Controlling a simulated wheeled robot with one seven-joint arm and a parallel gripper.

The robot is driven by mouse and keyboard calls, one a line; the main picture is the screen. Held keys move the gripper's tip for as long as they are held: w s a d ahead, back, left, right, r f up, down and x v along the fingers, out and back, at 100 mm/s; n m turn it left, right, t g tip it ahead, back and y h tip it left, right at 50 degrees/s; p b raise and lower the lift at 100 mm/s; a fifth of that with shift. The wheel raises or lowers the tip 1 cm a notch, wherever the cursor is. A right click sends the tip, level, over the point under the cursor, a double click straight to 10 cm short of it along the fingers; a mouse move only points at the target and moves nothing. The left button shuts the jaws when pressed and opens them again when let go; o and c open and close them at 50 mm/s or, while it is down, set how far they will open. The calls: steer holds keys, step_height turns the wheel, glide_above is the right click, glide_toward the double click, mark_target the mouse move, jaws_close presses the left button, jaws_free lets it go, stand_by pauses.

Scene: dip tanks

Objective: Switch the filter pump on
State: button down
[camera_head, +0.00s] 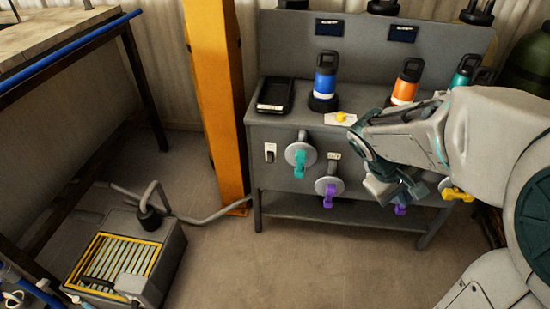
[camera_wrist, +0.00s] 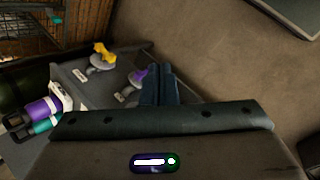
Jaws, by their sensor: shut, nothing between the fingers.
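A grey box unit (camera_head: 170,258) with a yellow-framed grille and a bent pipe sits on the floor at the lower left; it looks like the filter pump. A small rocker switch on a white plate (camera_head: 270,152) is on the bench front, left of the teal-handled valve; its setting is too small to tell. A yellow button on a white plate (camera_head: 341,117) is on the bench top. My gripper (camera_head: 414,190) is in front of the bench's right half, apart from the switch. In the wrist view its fingers (camera_wrist: 160,84) are together and empty.
The grey bench (camera_head: 290,122) carries a black tray (camera_head: 275,95), a blue bottle (camera_head: 325,75) and an orange bottle (camera_head: 406,82). Valves with teal (camera_head: 299,163), purple (camera_head: 328,193) and yellow (camera_head: 456,194) handles stick out in front. A yellow post (camera_head: 215,90) stands left. Floor before the bench is clear.

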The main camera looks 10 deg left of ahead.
steer(key=w+a+f+n+t+h+b, duration=0.25)
steer(key=w+f+n+h+b, duration=0.3)
steer(key=w+f, duration=0.5)
steer(key=n+t+y+b, duration=1.2)
steer(key=n+t+b, duration=0.35)
steer(key=n, duration=0.85)
glide_toward(270, 159)
step_height(270, 159, down, 4)
steer(key=s+p, duration=0.1)
steer(key=s, duration=0.1)
steer(key=shift+s+r, duration=0.15)
steer(key=shift+r, duration=0.05)
steer(key=w+b, duration=0.1)
steer(key=w, duration=0.2)
steer(key=w+r, duration=0.1)
steer(key=w, duration=0.2)
steer(key=w+b, duration=0.1)
steer(key=w, duration=0.3)
steer(key=shift+r+b, duration=0.25)
steer(key=shift+b, duration=0.1)
steer(key=shift+s+a+r+p, duration=0.15)
steer(key=shift+p, duration=0.15)
